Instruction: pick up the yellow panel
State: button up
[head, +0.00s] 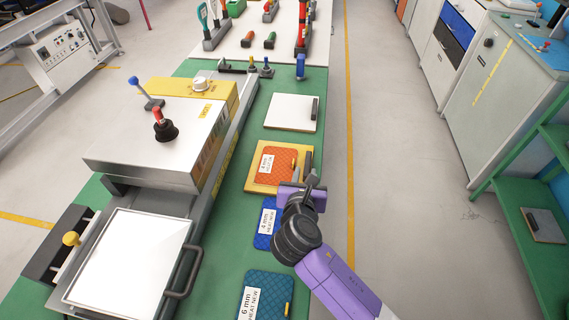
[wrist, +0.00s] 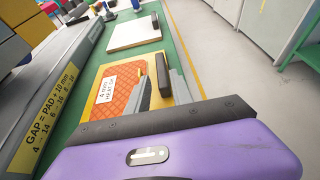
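The yellow panel (head: 254,185) lies flat on the green bench top, with an orange textured pad (head: 277,165) labelled 4 mm on it. A dark upright handle (head: 307,164) stands at the panel's right side. The panel (wrist: 133,61) and its handle (wrist: 162,74) also show in the wrist view. My gripper (head: 309,180) is over the panel's lower right part. In the wrist view my gripper (wrist: 165,88) is open, with grey fingers on either side of the handle's near end in the picture. Whether they touch it I cannot tell.
A white panel with a dark handle (head: 290,112) lies behind. Blue pads (head: 268,228) (head: 265,293) lie in front. A metal press (head: 160,135) with knobs and a tray stands to the left. The floor (head: 410,220) right of the bench is clear.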

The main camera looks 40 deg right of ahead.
aim_at(307, 163)
jog(key=x, duration=0.6)
jog(key=shift+w+d, duration=0.1)
jog(key=shift+d, duration=0.25)
jog(key=shift+r, duration=0.1)
grip_shut()
dwell(1.0)
